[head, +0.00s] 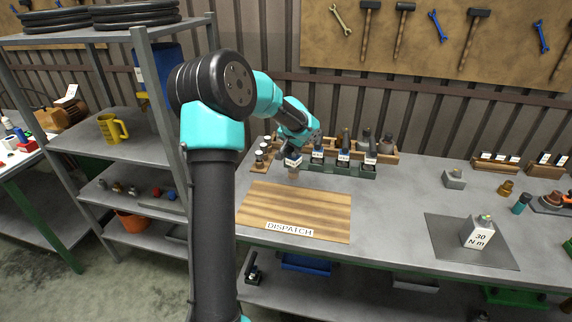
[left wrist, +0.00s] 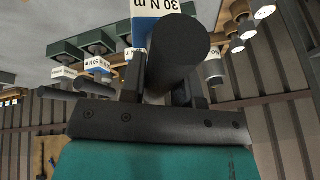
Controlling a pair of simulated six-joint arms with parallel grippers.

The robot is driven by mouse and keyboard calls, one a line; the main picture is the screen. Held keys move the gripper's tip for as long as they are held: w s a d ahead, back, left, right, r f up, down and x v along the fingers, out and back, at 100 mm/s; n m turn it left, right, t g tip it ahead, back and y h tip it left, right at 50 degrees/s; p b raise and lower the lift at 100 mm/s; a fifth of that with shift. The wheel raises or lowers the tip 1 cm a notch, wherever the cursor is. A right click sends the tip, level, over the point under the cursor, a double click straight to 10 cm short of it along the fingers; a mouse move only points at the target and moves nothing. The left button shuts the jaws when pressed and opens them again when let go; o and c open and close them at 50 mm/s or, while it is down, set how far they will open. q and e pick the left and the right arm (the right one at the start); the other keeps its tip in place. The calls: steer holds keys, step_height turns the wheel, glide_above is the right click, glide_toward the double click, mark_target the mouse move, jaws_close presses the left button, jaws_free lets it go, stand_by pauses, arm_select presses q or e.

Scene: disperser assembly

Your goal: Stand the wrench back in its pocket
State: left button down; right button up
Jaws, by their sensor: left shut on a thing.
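My left gripper (head: 294,148) is shut on a wrench (head: 293,162) at the left end of the green pocket row (head: 357,172). In the left wrist view the wrench's thick dark handle (left wrist: 180,52) rises between the fingers (left wrist: 178,92), above a white and blue label reading 30 N m. The wrench looks roughly upright. Its lower end is mostly hidden, so I cannot tell whether it is in a pocket. Other labelled wrenches (head: 344,153) stand in green pockets to its right; one label (left wrist: 96,64) reads 50 N m. My right gripper is not in view.
A wooden DISPATCH board (head: 294,209) lies in front, bare. White-topped pieces (head: 260,156) stand left of the gripper. A block labelled 30 N m (head: 478,234) sits on a dark mat (head: 450,252) at right.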

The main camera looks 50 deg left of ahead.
arm_select(q)
steer(key=w+a+f, duration=0.1)
steer(key=w+a, duration=0.9)
steer(key=a, duration=0.1)
steer(key=shift+w+a+f, duration=0.15)
steer(key=shift+a, duration=0.25)
stand_by(0.4)
steer(key=shift+w+a+f, duration=0.1)
steer(key=shift+w+f, duration=0.05)
steer(key=shift+f, duration=1.65)
steer(key=c, duration=1.3)
jaws_free()
steer(key=shift+f, duration=0.25)
steer(key=o, duration=0.5)
steer(key=shift+c, duration=0.2)
